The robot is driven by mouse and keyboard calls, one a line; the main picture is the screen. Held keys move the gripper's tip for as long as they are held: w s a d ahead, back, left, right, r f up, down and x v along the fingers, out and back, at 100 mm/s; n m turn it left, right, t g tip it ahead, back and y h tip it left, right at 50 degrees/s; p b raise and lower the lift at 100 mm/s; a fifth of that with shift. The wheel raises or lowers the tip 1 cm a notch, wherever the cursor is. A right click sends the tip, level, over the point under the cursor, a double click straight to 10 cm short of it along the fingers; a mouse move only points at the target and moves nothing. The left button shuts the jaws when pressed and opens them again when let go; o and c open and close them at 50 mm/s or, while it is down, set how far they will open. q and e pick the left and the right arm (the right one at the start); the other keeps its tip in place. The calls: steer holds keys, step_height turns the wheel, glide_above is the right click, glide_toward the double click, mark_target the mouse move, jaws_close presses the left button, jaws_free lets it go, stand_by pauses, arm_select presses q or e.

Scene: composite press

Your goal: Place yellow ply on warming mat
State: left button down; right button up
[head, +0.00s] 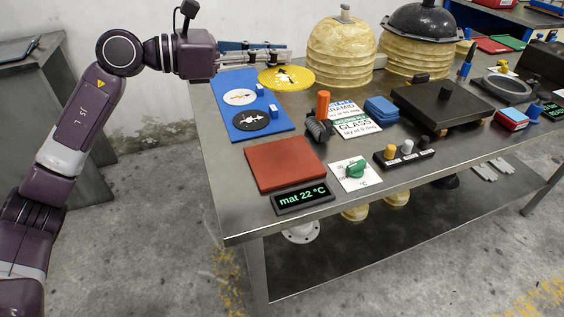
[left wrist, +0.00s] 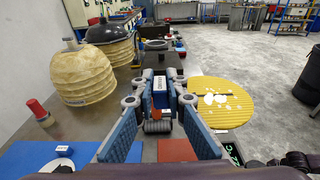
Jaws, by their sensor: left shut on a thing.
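The yellow ply (head: 298,76) is a flat yellow disc with a white and dark print. In the left wrist view the ply (left wrist: 225,103) shows to the right of the fingers (left wrist: 160,100). The warming mat (head: 285,163) is a bare red-brown square nearer the table's front, with a display reading "mat 22 °C" (head: 303,198). Part of it shows low in the left wrist view (left wrist: 176,150). My right gripper is not in view.
An orange-handled roller (head: 323,106) stands beyond the mat. Ribbed yellow domes (head: 340,52) stand at the back.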

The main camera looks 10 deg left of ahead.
arm_select(q)
steer(key=b, duration=0.2)
glide_above(276, 145)
step_height(276, 145, down, 15)
steer(key=shift+r, duration=0.1)
step_height(276, 145, down, 5)
steer(key=shift+r+b, duration=0.1)
steer(key=shift+b, duration=0.45)
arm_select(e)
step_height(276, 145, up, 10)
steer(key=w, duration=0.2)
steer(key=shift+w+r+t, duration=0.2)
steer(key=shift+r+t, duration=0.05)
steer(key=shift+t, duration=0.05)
arm_select(q)
steer(key=shift+f, duration=0.2)
steer(key=c, duration=2)
jaws_free()
steer(key=shift+o, duration=0.2)
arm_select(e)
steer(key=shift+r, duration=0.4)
arm_select(q)
steer(key=shift+r, duration=0.2)
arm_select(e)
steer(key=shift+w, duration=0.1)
